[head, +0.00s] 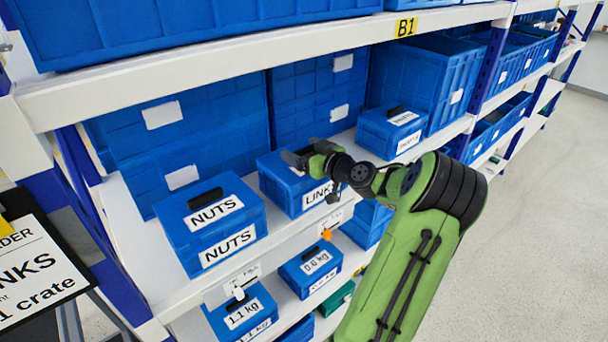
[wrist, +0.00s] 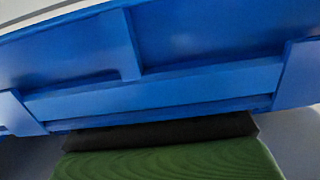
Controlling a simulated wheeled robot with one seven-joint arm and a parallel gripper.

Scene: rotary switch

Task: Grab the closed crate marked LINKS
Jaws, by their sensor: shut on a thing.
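The closed blue crate marked LINKS (head: 278,188) stands on the middle shelf in the head view, between the NUTS crate and another small labelled crate. Its white label is partly covered by my arm. My gripper (head: 297,159) is at the top of this crate, shut on it, at the place where the neighbouring crates have a black handle. The handle itself is hidden by the gripper. In the wrist view a blue ribbed surface (wrist: 200,40) fills the top, with a dark bar and a green ribbed part below it. I cannot tell which crate the blue surface belongs to.
The blue NUTS crate (head: 210,225) stands close on the left. A small crate (head: 375,135) stands on the right. Large blue bins (head: 312,95) rise behind. The shelf board B1 (head: 250,58) runs overhead. An order sheet (head: 35,265) is at left. The right floor is clear.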

